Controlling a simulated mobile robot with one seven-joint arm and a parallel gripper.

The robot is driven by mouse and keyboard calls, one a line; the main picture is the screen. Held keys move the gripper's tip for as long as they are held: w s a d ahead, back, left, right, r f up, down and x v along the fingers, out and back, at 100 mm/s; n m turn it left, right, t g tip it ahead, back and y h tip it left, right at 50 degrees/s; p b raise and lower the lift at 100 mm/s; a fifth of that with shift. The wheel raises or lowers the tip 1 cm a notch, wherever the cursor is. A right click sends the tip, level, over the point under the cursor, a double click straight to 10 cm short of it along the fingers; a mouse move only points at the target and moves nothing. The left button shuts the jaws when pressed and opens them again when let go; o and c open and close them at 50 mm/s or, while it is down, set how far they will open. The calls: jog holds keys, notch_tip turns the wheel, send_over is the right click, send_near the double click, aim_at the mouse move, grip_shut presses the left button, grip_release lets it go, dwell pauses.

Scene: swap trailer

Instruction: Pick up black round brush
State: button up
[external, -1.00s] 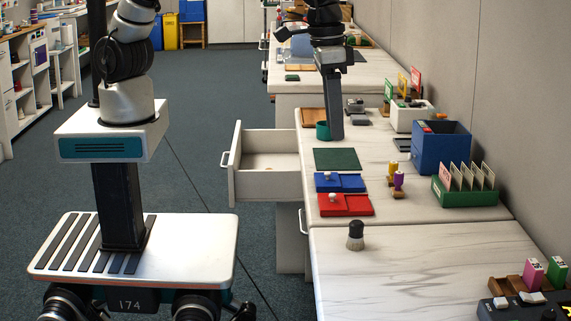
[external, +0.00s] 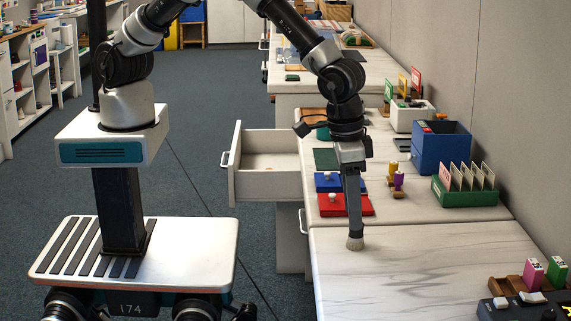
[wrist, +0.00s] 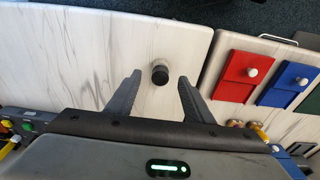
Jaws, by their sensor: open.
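The black round brush (wrist: 160,75) stands upright on the white marbled counter. In the wrist view its black top shows between and just beyond the fingertips, with a paler part behind it. In the external view only its pale bristle end (external: 355,243) shows; the fingers hide the rest. My gripper (external: 354,232) points down over the brush. In the wrist view my gripper (wrist: 160,82) is open, with a finger on each side of the brush and a gap to both.
A red block (external: 345,204) and a blue block (external: 340,182) with white knobs lie behind the gripper. An open drawer (external: 265,186) juts out at the left. A green card holder (external: 468,198) stands at the right. The counter around the brush is clear.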

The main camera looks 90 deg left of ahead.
aim_at(356, 235)
jog(key=f, duration=0.2)
jog(key=w+f, duration=0.1)
jog(key=f, duration=0.2)
jog(key=shift+f, duration=0.1)
jog(key=c, duration=1.1)
